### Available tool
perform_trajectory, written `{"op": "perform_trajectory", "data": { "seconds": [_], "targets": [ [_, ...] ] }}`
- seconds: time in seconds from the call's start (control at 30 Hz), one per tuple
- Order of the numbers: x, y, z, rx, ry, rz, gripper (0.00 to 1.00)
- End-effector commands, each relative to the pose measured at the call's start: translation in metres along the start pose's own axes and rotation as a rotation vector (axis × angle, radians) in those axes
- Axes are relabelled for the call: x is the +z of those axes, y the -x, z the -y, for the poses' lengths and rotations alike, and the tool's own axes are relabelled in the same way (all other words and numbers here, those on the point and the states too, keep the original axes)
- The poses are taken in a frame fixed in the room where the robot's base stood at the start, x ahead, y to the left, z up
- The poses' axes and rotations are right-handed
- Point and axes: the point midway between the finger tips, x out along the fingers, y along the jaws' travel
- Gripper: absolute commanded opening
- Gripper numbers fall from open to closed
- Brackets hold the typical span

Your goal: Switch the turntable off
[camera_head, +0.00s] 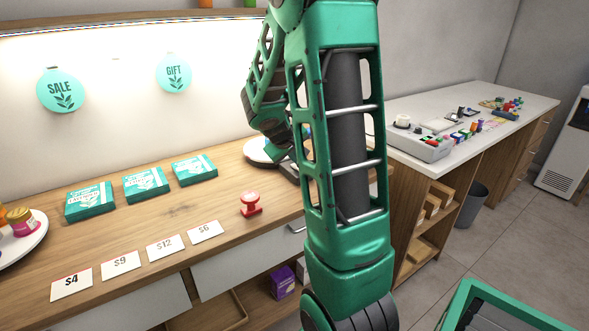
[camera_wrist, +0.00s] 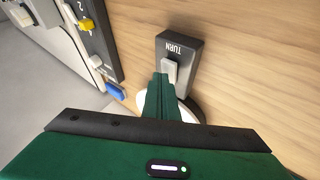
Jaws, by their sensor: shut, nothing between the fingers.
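A dark switch box (camera_wrist: 181,47) marked TURN lies on the wooden counter in the wrist view, with a light grey switch lever (camera_wrist: 169,72) on it. My gripper (camera_wrist: 161,80) is shut and empty, its green fingertips right beside the lever; whether they touch it I cannot tell. Which way the lever is set is unclear. A white round disc (camera_wrist: 190,108) with a dark edge shows partly behind the fingers. In the head view, a white disc (camera_head: 258,153) sits at the counter's back, partly hidden by my arm, which also hides the gripper.
A red stamp-like object (camera_head: 250,204), price cards (camera_head: 121,264) and green boxes (camera_head: 146,184) stand on the counter. Another white round plate (camera_head: 30,243) holds jars at the far left. A white-topped counter (camera_head: 455,100) with a grey device (camera_head: 418,144) adjoins at right.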

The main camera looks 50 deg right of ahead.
Motion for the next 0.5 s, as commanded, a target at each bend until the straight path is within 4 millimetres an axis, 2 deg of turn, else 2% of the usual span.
{"op": "perform_trajectory", "data": {
  "seconds": [0.5],
  "targets": [
    [0.0056, -0.0059, 0.0037, -0.002, 0.001, 0.007, 0.00]
  ]
}}
